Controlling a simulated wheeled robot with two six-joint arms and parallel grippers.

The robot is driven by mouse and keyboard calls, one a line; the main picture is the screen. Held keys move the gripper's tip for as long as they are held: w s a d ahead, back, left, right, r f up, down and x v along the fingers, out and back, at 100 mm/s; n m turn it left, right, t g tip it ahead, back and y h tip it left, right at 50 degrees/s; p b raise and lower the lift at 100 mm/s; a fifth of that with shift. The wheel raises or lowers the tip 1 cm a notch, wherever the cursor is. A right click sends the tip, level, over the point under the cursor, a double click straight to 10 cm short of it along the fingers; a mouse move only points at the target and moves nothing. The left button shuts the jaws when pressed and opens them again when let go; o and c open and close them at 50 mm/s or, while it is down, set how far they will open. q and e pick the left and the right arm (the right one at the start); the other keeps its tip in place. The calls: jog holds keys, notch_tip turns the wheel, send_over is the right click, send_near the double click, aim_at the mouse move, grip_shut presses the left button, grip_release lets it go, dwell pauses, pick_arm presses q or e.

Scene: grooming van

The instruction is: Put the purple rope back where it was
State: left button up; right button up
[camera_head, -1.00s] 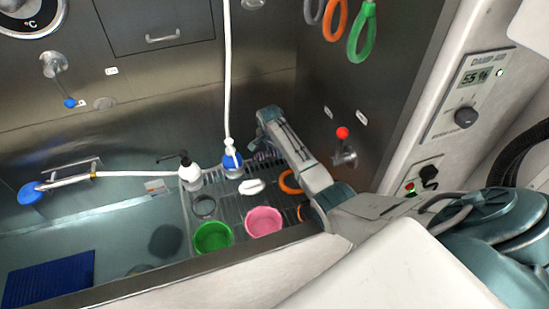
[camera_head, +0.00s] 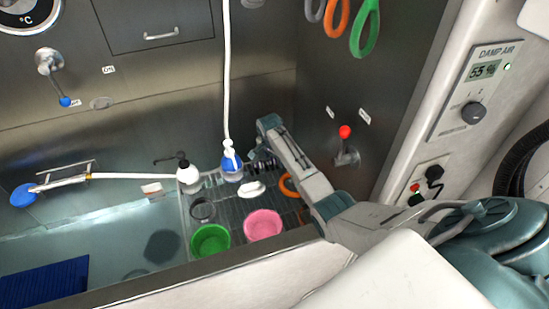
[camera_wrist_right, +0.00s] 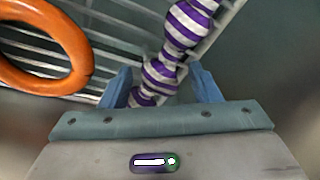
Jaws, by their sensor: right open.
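The purple rope, striped purple and white, shows large in the right wrist view (camera_wrist_right: 178,45). It lies over the wire rack and its near end reaches between my right gripper's fingers (camera_wrist_right: 162,85). The two blue fingers stand apart on either side of it, and I see no grip on it. In the head view the right gripper (camera_head: 262,163) points down at the back right of the rack, and the rope there is mostly hidden. Hanging on the right steel wall are an orange ring (camera_head: 338,18), a green ring (camera_head: 364,30) and part of a grey one. My left gripper is out of view.
A red-knobbed valve (camera_head: 345,145) juts from the right wall. The tub's front edge (camera_head: 215,268) runs below.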

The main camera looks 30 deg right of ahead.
jog(key=p+v, duration=0.9)
jog(key=v, duration=0.3)
jog(key=shift+r, duration=0.2)
jog(key=shift+w+d, duration=0.1)
